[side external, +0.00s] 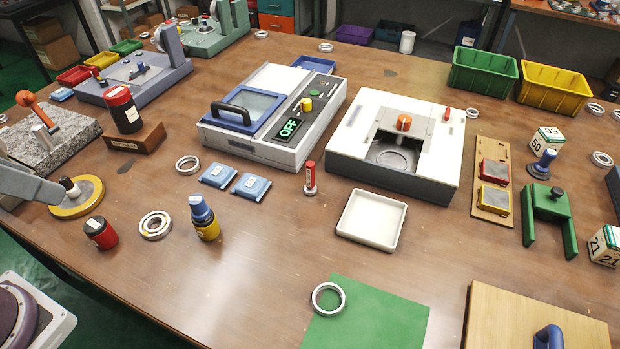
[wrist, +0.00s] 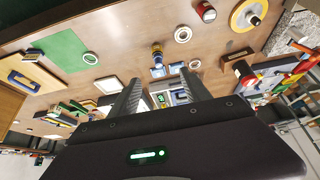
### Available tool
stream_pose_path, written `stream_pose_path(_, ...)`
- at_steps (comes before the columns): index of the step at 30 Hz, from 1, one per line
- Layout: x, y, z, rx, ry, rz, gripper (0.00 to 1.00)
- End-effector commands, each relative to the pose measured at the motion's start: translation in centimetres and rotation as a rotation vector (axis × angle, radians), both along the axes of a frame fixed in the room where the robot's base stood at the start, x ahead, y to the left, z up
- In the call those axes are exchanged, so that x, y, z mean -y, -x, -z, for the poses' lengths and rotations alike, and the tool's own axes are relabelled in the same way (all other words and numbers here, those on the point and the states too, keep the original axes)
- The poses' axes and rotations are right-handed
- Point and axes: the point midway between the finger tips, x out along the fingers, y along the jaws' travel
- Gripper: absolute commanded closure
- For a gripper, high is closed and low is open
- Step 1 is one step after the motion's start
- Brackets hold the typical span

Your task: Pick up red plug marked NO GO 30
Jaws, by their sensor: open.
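Three red pieces could be the plug; no marking is legible. A slim red plug (side external: 310,178) stands upright on a grey foot, right of the blue pads. A short red cylinder with a black top (side external: 101,233) stands at the front left; it also shows in the wrist view (wrist: 206,12). A black cylinder with a red top (side external: 122,108) stands on a wooden block with a plate. My gripper (wrist: 159,76) is open, with nothing visible between its fingers, apart from all three. In the wrist view the slim plug is not discernible.
A blue and yellow bottle (side external: 204,217), a steel ring (side external: 155,225) and a yellow disc (side external: 78,198) stand near the short cylinder. Blue pads (side external: 250,186) and a white tray (side external: 372,219) flank the slim plug. The wooden table's front middle (side external: 260,275) is clear.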

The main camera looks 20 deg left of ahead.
Motion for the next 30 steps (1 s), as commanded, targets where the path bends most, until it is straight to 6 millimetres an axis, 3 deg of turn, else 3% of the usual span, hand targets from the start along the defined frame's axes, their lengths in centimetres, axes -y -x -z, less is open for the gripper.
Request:
stream_pose_path(10, 0.0, -0.1, -0.1, -0.001, 0.000, 0.002, 0.57)
stream_pose_path(13, 0.4, -2.6, -1.1, -0.011, -0.004, 0.032, 0.57)
stream_pose_path(14, 0.7, -4.1, -1.5, -0.018, -0.005, 0.050, 0.57)
stream_pose_path(17, 2.4, -11.1, -2.4, -0.036, -0.012, 0.131, 0.57)
stream_pose_path(20, 4.8, -18.8, -1.2, -0.050, -0.018, 0.216, 0.57)
stream_pose_path(23, 7.9, -26.0, 2.5, -0.065, -0.019, 0.297, 0.57)
stream_pose_path(24, 9.2, -28.7, 4.5, -0.070, -0.021, 0.328, 0.57)
stream_pose_path(27, 12.6, -34.1, 10.8, -0.083, -0.021, 0.398, 0.57)
stream_pose_path(30, 15.3, -37.4, 17.1, -0.091, -0.023, 0.452, 0.57)
